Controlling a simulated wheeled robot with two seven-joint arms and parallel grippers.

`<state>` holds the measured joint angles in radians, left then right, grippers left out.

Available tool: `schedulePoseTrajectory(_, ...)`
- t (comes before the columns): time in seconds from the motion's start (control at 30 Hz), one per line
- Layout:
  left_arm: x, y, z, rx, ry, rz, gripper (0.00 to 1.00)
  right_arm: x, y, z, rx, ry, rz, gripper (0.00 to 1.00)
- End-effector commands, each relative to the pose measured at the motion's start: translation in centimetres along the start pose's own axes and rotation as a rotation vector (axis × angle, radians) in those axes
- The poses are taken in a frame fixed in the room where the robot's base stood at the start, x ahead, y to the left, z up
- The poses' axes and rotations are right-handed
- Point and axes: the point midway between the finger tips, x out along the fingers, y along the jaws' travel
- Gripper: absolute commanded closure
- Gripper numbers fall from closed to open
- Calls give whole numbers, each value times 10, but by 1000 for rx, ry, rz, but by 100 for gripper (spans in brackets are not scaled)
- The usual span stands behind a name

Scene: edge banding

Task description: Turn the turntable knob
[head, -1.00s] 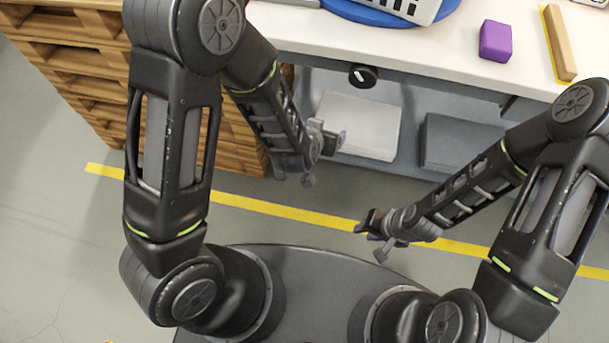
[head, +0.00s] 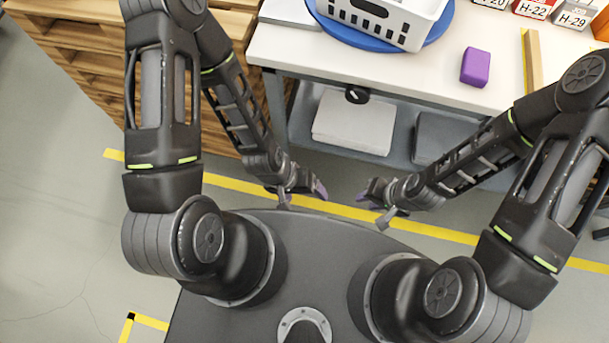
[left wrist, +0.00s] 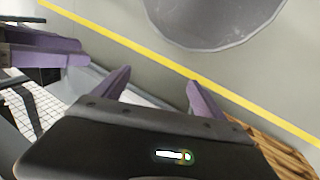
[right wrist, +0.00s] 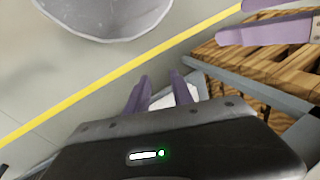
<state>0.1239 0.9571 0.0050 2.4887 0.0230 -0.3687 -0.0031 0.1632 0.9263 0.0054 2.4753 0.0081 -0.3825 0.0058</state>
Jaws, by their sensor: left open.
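The black turntable knob (head: 356,95) with a white mark sits at the front edge of the white table. The blue turntable (head: 438,32) lies on the tabletop under a white basket (head: 405,38). My left gripper (head: 321,189) is in front of the table, below and left of the knob in the head view, clear of it. Its purple fingers are apart and empty in the left wrist view (left wrist: 160,82). My right gripper (head: 362,196) is close to its right, also away from the knob. Its fingers show a narrower, empty gap in the right wrist view (right wrist: 160,80). Neither wrist view shows the knob.
A purple block (head: 475,67) and a wooden strip (head: 533,60) lie on the table (head: 430,83), with labelled boxes (head: 574,14) behind. A lower shelf holds a white stack (head: 354,122) and a grey one. Wooden pallets (head: 75,60) stand at the left.

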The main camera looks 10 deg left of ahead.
Motion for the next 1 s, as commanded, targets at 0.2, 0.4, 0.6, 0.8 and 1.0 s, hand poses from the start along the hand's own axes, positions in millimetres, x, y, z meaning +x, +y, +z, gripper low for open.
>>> schedulePoseTrajectory(0.2,-3,2,7,-12,-20,8,18,-4,-1,0,0,0,0,72)
schedulePoseTrajectory(0.4,-2,1,7,-11,-19,8,19,-4,-1,0,0,0,0,72)
schedulePoseTrajectory(0.6,-2,2,9,-14,-26,11,19,2,-9,36,-21,-89,-8,72)
schedulePoseTrajectory(0.8,-2,2,9,-14,-25,11,22,1,-8,34,-20,-84,-7,72)
schedulePoseTrajectory(1.0,-2,2,8,-15,-25,11,38,1,-8,34,-20,-84,-7,72)
